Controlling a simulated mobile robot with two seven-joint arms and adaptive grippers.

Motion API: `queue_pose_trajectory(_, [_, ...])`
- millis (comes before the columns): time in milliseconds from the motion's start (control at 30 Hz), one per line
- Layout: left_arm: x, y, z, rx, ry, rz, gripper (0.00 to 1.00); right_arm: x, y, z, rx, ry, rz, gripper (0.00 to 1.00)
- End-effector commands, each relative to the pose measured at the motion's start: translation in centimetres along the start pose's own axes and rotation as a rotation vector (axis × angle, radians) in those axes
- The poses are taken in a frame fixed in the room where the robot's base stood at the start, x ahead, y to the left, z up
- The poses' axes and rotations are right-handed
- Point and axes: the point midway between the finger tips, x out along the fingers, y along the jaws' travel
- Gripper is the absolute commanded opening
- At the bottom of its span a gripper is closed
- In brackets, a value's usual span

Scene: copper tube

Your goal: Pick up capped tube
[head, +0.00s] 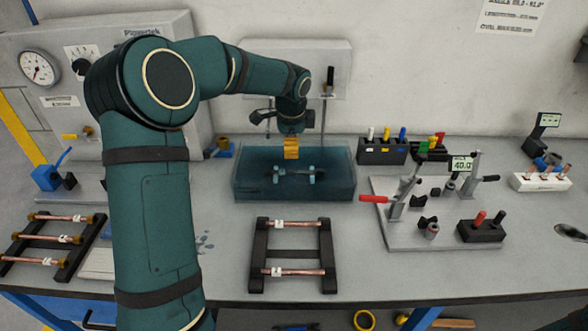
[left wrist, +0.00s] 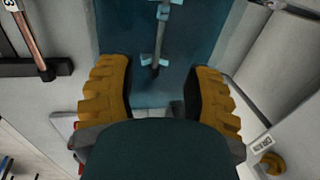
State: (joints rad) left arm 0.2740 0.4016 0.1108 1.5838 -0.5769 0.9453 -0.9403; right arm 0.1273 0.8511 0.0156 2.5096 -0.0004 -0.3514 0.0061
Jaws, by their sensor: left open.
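My left gripper (head: 291,148) hangs over the back part of a teal water tank (head: 345,184), with its orange fingers pointing down. In the left wrist view the ribbed fingers (left wrist: 158,95) are wide apart with nothing between them. A pale blue cradle (head: 293,174) sits inside the tank; it also shows beyond the fingers in the left wrist view (left wrist: 160,57). A dark rod shape runs along it, and I cannot tell if it is a tube. Copper tubes with brass-coloured end caps (head: 60,218) lie on the left rack. My right gripper is out of view.
A black rack (head: 258,254) with two copper tubes (head: 293,271) stands in front of the tank. A plate with toggle clamps (head: 390,235) is at right. A gauge panel (head: 110,55) stands at back left. Bare table lies between rack and clamp plate.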

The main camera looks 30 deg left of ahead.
Motion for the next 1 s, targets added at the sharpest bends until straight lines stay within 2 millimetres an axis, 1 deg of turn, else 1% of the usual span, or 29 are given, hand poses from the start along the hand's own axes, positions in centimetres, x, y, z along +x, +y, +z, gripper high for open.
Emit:
queue_pose_trajectory(33, [1.3, 0.1, 0.0, 0.000, -0.002, 0.005, 0.50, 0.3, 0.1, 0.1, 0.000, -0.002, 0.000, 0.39])
queue_pose_trajectory(100, [2.7, 0.1, 0.1, 0.000, -0.002, 0.005, 0.50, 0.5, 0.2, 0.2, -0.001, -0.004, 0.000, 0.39])
queue_pose_trajectory(200, [4.6, 0.2, 0.1, 0.000, -0.002, 0.005, 0.50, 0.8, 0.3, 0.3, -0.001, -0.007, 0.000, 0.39])
queue_pose_trajectory(300, [6.1, 0.1, 0.0, 0.000, -0.001, 0.005, 0.50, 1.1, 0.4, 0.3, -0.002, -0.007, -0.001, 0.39])
queue_pose_trajectory(400, [7.0, 0.1, 0.0, 0.000, -0.001, 0.002, 0.50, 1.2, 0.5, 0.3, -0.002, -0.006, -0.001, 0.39])
queue_pose_trajectory(567, [7.7, 0.1, 0.1, 0.000, -0.001, 0.002, 0.50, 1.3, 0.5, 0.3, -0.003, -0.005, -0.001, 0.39])
queue_pose_trajectory(667, [8.4, 0.0, 0.1, -0.001, -0.001, 0.003, 0.50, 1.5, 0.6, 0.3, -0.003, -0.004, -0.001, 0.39])
queue_pose_trajectory(900, [11.9, 0.0, 0.1, -0.001, -0.001, 0.004, 0.50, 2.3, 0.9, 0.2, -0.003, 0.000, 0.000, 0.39])
queue_pose_trajectory(1000, [12.6, -0.1, 0.2, -0.001, 0.000, 0.002, 0.50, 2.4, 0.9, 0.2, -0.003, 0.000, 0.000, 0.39])
